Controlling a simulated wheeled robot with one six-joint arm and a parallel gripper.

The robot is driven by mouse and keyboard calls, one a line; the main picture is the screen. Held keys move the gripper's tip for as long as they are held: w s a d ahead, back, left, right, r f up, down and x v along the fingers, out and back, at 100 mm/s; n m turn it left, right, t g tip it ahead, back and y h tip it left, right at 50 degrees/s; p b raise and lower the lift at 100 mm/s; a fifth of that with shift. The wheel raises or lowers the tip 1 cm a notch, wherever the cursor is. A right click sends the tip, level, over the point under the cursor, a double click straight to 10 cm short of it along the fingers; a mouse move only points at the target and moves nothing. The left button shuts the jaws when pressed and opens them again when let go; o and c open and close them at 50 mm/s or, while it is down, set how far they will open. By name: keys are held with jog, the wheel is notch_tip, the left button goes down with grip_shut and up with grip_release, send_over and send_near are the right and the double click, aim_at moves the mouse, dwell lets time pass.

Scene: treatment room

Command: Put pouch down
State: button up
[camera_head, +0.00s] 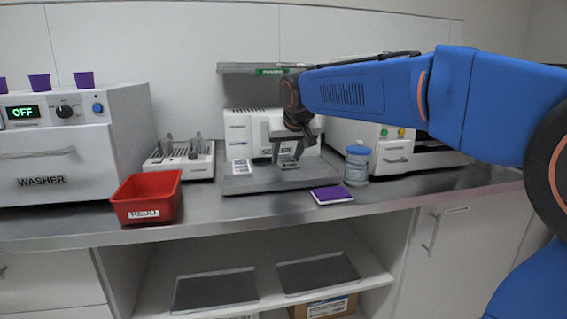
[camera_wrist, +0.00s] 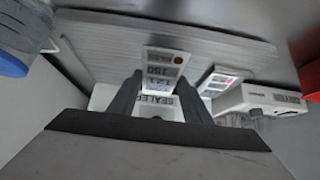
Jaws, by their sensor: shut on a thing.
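My gripper (camera_head: 291,140) points down over the sealer (camera_head: 240,132), a white machine with a grey flat bed (camera_head: 262,184) on the counter.
A flat purple item (camera_head: 332,195) and a blue-lidded tub (camera_head: 357,165) stand right of the sealer. A red bin (camera_head: 147,197), a rack (camera_head: 180,161) and the washer (camera_head: 65,150) are to the left. The front counter strip between the red bin and the purple item is clear.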

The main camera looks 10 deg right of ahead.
aim_at(285, 156)
jog(key=w, duration=0.3)
jog(key=shift+w, duration=0.4)
jog(key=shift+f, duration=1.75)
jog(key=shift+f, duration=0.15)
jog(key=o, duration=1.1)
jog(key=shift+r, duration=0.2)
jog(key=v, duration=1)
jog(key=shift+s+r, duration=0.65)
jog(key=shift+r, duration=0.05)
jog(key=shift+s, duration=0.1)
